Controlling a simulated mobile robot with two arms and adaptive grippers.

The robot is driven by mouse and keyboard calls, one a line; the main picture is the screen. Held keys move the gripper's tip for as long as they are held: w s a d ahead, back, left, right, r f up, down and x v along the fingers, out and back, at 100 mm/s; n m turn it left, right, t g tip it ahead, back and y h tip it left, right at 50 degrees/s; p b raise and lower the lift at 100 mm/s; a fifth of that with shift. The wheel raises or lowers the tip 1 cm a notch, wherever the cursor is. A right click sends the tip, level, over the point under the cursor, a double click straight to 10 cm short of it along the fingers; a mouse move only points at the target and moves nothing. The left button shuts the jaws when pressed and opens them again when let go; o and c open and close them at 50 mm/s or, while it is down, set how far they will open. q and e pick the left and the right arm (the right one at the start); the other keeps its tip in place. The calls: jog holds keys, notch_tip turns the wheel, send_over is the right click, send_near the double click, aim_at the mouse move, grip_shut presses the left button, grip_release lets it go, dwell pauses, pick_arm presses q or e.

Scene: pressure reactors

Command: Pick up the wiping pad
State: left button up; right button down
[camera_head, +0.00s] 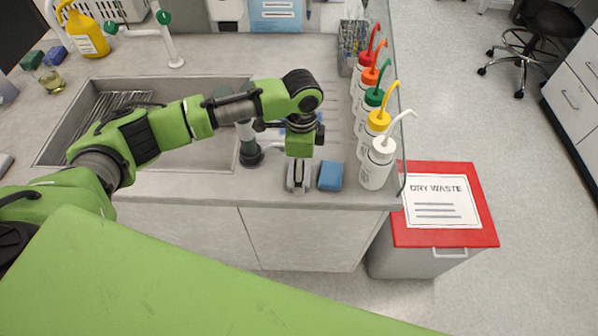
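The wiping pad seems to be the small blue block (331,176) lying on the counter near its front edge. My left arm reaches in from the left, and my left gripper (299,180) points down just to the left of the blue pad. A narrow gap shows between gripper and pad. The view from above does not show clearly whether the fingers are open or shut, or how high they are above the counter. My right gripper is not in view.
Several wash bottles with coloured caps stand right of the pad, the white-capped one (377,164) closest. A clear panel edges the counter's right side. A sink (70,140) lies left. A red-lidded dry waste bin (470,205) stands on the floor at right.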

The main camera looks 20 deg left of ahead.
pick_arm(q)
jog(key=shift+f, duration=0.85)
jog(key=c, duration=0.9)
jog(key=shift+r, duration=0.1)
jog(key=shift+r+b, duration=0.35)
jog(key=shift+r, duration=0.15)
jog(key=s+r+b, duration=0.1)
jog(key=s+r, duration=0.3)
jog(key=s+r+b, duration=0.1)
jog(key=s+r, duration=0.3)
jog(key=s, duration=0.1)
jog(key=s+r+b, duration=0.1)
jog(key=s+r, duration=0.3)
jog(key=s, duration=0.1)
jog(key=shift+d, duration=0.1)
